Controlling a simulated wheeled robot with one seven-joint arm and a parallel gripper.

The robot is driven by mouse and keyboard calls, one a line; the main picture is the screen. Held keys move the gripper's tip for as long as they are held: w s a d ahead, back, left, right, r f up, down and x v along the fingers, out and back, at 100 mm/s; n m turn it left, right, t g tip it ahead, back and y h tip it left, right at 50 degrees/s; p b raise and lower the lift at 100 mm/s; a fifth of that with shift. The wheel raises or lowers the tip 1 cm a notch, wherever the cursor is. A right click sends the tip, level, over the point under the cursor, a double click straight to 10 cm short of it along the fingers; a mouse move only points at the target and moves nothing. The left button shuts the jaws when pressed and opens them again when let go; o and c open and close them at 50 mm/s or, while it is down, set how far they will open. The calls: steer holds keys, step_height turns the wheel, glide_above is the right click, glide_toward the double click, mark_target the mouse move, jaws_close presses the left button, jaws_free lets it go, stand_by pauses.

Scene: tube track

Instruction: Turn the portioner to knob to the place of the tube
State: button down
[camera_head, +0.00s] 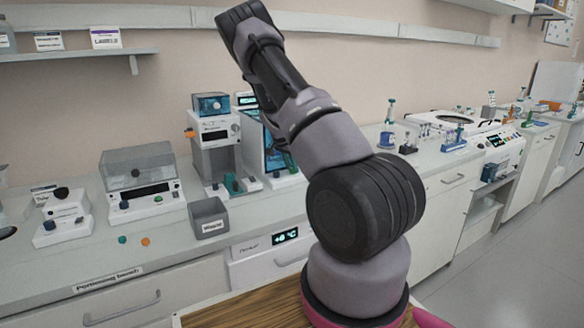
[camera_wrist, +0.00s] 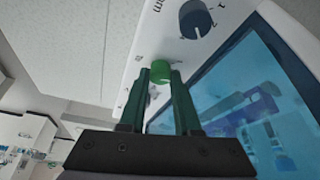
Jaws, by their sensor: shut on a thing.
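The white device with a blue-tinted window, which looks like the portioner, fills much of the wrist view (camera_wrist: 147,45). Its front panel has a large dark blue-grey knob (camera_wrist: 198,20) with a white pointer line and a small green knob (camera_wrist: 161,71). My gripper (camera_wrist: 161,80) has its two green fingers on either side of the green knob and is shut on it. Another dark round part is partly hidden behind the fingers. In the head view the device (camera_head: 286,180) is partly covered by my arm, which also hides my gripper. I cannot make out a tube clearly.
Left of the device stand a white instrument (camera_head: 215,150), a grey bin (camera_head: 209,218) and a clear-lidded scale (camera_head: 140,195). Tube racks (camera_head: 453,140) and a white centrifuge-like machine (camera_head: 450,120) are to the right. The bench front left has free room.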

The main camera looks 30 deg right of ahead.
steer(key=shift+w+m+g, duration=0.1)
steer(key=shift+m+g, duration=0.4)
steer(key=shift+m, duration=0.6)
steer(key=c, duration=0.6)
jaws_free()
steer(key=v, duration=1)
steer(key=shift+a+r, duration=0.3)
steer(key=shift+r, duration=0.05)
